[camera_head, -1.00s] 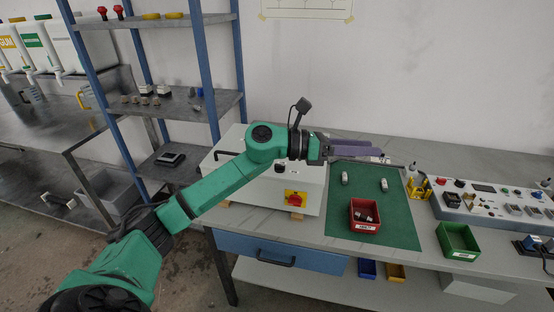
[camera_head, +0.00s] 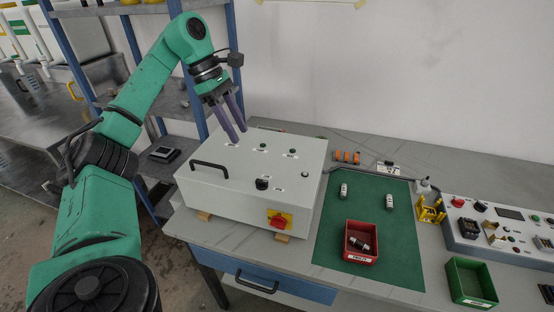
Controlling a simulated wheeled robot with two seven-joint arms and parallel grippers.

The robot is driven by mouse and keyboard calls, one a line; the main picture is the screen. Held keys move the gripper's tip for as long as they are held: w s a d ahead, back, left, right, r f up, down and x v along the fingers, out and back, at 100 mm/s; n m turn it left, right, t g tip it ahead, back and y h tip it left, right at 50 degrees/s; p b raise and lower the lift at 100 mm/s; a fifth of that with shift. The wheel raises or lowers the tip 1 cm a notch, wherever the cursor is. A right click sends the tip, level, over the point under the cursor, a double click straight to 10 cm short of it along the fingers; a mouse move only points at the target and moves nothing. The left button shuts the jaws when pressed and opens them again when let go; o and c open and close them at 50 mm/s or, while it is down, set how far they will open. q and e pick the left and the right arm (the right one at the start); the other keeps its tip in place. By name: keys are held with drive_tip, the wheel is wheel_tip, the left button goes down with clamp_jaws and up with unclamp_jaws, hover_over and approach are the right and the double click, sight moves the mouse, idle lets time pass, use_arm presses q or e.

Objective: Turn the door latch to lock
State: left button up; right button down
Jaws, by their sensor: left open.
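A light grey box (camera_head: 222,201) with a closed lid sits on the workbench in the head view. Its top face carries a black handle (camera_head: 209,166), a black knob (camera_head: 262,184) and several small buttons. A red rotary switch on a yellow plate (camera_head: 279,221) is on its front face at the right. I cannot tell for sure which of these is the door latch. My left gripper (camera_head: 237,138) is open and empty, with its purple fingers pointing down over the far left part of the box. I cannot tell whether the fingertips touch the lid. My right gripper is out of view.
A green mat (camera_head: 400,255) lies right of the box, with a red bin (camera_head: 360,257) and two small cylinders on it. A green bin (camera_head: 470,282) and a control panel (camera_head: 488,242) are farther right. A blue-posted shelf (camera_head: 228,62) stands behind my left arm.

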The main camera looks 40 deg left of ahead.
use_arm(q)
drive_tip(key=b, duration=0.3)
approach(261, 180)
drive_tip(key=s, duration=0.1)
drive_tip(key=x, duration=0.2)
drive_tip(key=w+x, duration=0.1)
drive_tip(key=x, duration=0.2)
drive_tip(key=shift+f, duration=0.2)
drive_tip(key=shift+x, duration=1.1)
drive_tip(key=shift+s+d+f, duration=0.1)
clamp_jaws()
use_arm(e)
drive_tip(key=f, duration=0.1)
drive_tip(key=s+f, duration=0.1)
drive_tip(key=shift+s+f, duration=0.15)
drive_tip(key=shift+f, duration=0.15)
